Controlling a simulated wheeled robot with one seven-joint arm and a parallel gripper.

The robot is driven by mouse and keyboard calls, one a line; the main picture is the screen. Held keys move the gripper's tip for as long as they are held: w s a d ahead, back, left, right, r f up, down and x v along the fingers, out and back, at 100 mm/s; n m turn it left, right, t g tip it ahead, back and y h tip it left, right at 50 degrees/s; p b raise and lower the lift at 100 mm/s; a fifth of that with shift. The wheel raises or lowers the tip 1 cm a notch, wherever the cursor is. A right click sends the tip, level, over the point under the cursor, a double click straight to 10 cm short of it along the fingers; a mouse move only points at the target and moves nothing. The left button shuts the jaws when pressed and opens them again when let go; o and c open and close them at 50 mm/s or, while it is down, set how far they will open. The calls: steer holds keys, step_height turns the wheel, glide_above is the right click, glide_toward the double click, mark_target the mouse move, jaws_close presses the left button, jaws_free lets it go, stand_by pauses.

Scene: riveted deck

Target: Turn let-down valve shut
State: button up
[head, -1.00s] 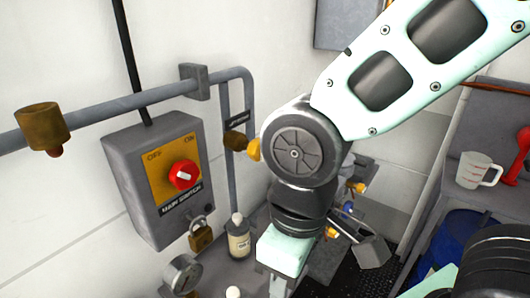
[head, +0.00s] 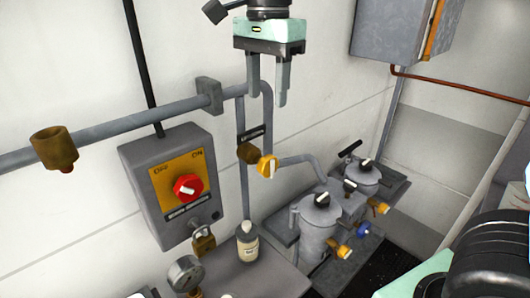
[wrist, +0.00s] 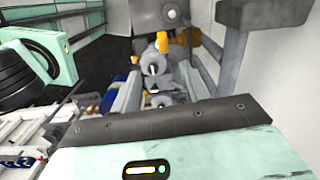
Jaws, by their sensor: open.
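A valve with a round yellow knob (head: 268,166) and a brown body sits on the grey vertical pipe, under a small dark label plate (head: 251,134) too small to read. A white mark shows on the knob. I take this as the let-down valve, but the label does not confirm it. My gripper (head: 267,98) is open and empty, fingers pointing down, above the valve in the picture and apart from it. In the wrist view, the grey fingers frame pots with black knobs (wrist: 153,70); a yellow and brown fitting (wrist: 187,38) shows beyond.
A main switch box (head: 172,182) with a red knob and a padlock (head: 203,240) is left of the valve. A gauge (head: 186,273) and a bottle (head: 247,241) stand below. Two lidded pots (head: 318,222) with yellow-handled taps are at right. A horizontal pipe (head: 120,125) runs along the wall.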

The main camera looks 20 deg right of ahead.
mark_target(268, 157)
steer(key=shift+m, duration=0.4)
steer(key=f+p, duration=0.1)
steer(key=f, duration=0.4)
steer(key=f+p, duration=0.1)
steer(key=f, duration=0.5)
steer(key=f+p, duration=0.1)
steer(key=f, duration=0.4)
steer(key=shift+w+d+f, duration=0.25)
steer(key=shift+w+f, duration=0.05)
steer(key=c, duration=1)
